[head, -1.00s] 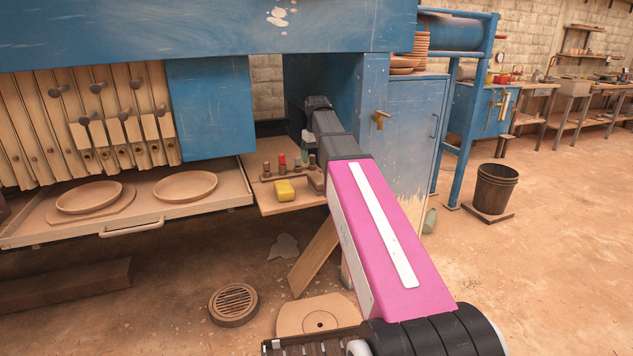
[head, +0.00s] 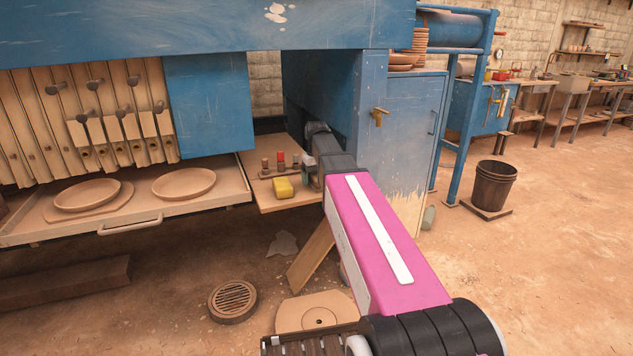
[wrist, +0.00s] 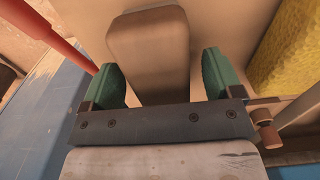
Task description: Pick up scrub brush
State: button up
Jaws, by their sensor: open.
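The scrub brush (wrist: 148,38), which I take to be the brown block with rounded corners, lies in the wrist view between the two green fingertips of my gripper (wrist: 160,72). The fingers are open, with a visible gap on each side of the block. The bristles are not visible. In the head view, my gripper (head: 307,172) is low over the right end of the small wooden shelf (head: 268,205), beneath the blue press. My arm hides most of the brush there.
A yellow sponge (head: 284,187) lies left of my gripper; it also shows in the wrist view (wrist: 296,45). Several small upright pieces stand behind it, one red-topped (head: 281,160). The blue cabinet (head: 410,140) stands close to the right of my arm.

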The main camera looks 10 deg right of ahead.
jog(key=shift+f, duration=0.6)
jog(key=c, duration=1.1)
jog(key=shift+r, duration=0.2)
jog(key=shift+r, duration=0.55)
notch_tip(320, 180, up, 2)
jog(key=shift+r, duration=0.2)
jog(key=s+a+r, duration=0.2)
jog(key=a, duration=0.1)
jog(key=s+a+r, duration=0.2)
jog(key=s, duration=0.1)
jog(key=s+a+r, duration=0.3)
jog(key=shift+a+r, duration=0.1)
jog(key=shift+a, duration=0.25)
